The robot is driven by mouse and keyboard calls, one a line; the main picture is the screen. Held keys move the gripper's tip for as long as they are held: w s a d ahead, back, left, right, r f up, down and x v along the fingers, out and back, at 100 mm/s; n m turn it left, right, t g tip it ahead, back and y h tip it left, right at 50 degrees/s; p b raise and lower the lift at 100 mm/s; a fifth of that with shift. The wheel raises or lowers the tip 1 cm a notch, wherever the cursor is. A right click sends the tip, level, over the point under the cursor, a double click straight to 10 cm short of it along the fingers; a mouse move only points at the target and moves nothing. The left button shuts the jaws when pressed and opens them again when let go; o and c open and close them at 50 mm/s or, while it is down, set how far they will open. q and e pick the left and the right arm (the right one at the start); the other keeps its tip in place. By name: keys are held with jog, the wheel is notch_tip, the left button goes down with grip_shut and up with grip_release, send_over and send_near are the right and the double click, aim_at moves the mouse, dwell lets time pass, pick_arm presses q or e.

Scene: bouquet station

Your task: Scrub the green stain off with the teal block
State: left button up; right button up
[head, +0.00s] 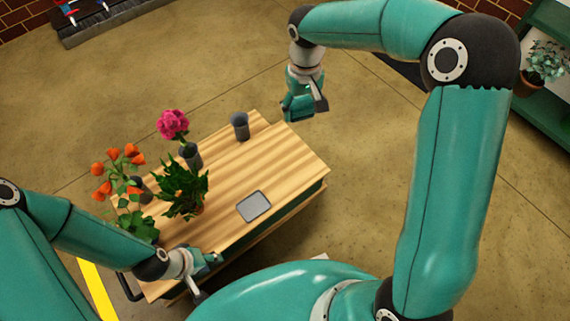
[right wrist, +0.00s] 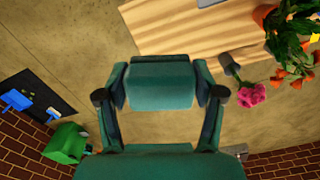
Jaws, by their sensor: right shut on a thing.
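My right gripper (head: 305,104) is in the air just past the table's far right edge in the head view. It is shut on the teal block (right wrist: 160,86), which spans between its two fingers in the right wrist view. The block hangs clear of the table. My left gripper (head: 204,264) is low over the near left end of the table; its fingers are too small and overlapped to tell open from shut. I see no green stain in either view; part of the tabletop is hidden by plants and my left arm.
The wooden table (head: 285,160) bears a grey square plate (head: 254,207), a grey cup (head: 240,126), a pink flower in a grey vase (head: 191,156), orange flowers (head: 117,170) and a leafy potted plant (head: 184,190). The tabletop's right half is mostly clear.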

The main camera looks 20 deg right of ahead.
jog(key=shift+s+d, duration=0.3)
jog(key=shift+d, duration=0.2)
jog(key=shift+f, duration=0.1)
